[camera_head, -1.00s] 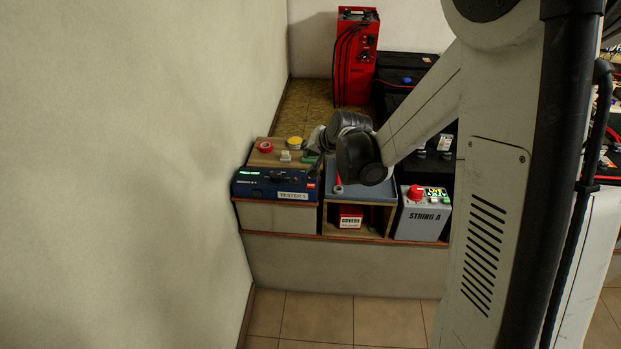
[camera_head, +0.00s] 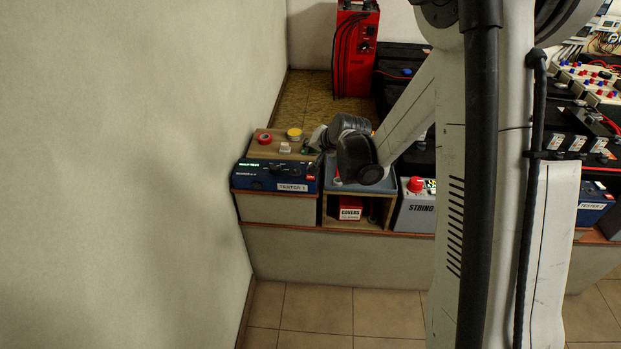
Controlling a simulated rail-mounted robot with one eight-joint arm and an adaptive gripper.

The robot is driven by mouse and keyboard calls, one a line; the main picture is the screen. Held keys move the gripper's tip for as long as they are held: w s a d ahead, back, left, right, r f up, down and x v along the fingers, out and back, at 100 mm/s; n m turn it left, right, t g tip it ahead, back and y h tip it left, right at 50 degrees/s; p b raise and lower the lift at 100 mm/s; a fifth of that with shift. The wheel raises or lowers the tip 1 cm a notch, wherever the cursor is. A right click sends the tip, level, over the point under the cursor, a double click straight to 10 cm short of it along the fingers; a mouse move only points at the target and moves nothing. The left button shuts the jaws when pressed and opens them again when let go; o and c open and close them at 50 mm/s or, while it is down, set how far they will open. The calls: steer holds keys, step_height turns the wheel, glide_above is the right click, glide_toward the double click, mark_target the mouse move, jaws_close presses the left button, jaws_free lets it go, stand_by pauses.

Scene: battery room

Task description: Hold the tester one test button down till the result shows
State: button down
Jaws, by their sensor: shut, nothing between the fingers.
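Tester one is a blue box labelled TESTER 1 (camera_head: 258,182) on the ledge by the left wall. Its small display (camera_head: 249,165) shows a line of green text, too small to read for certain. My gripper (camera_head: 314,166) is shut and empty, with its dark fingers at the right end of the tester's top. The test button cannot be made out, and I cannot tell whether the fingers touch it.
A wooden board behind the tester holds a red tape roll (camera_head: 264,138) and a yellow-topped one (camera_head: 294,134). To the right stand an open cubby with a red COVERS box (camera_head: 350,208) and a grey STRING A box (camera_head: 415,213) with a red knob. A red charger (camera_head: 355,60) stands behind.

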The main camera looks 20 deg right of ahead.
steer(key=b, duration=0.4)
glide_above(311, 178)
step_height(311, 178, down, 6)
steer(key=shift+w+f, duration=0.1)
steer(key=shift+f, duration=0.1)
steer(key=shift+f+b, duration=0.6)
steer(key=shift+f, duration=0.2)
steer(key=shift+f, duration=0.1)
stand_by(0.4)
steer(key=shift+f+b, duration=0.3)
steer(key=shift+b, duration=0.2)
steer(key=shift+f+b, duration=0.35)
steer(key=shift+b, duration=0.05)
stand_by(0.5)
steer(key=shift+r, duration=0.15)
stand_by(1.9)
steer(key=shift+r+p, duration=0.4)
steer(key=shift+r, duration=0.25)
steer(key=shift+r+p, duration=1.4)
steer(key=shift+r, duration=1.1)
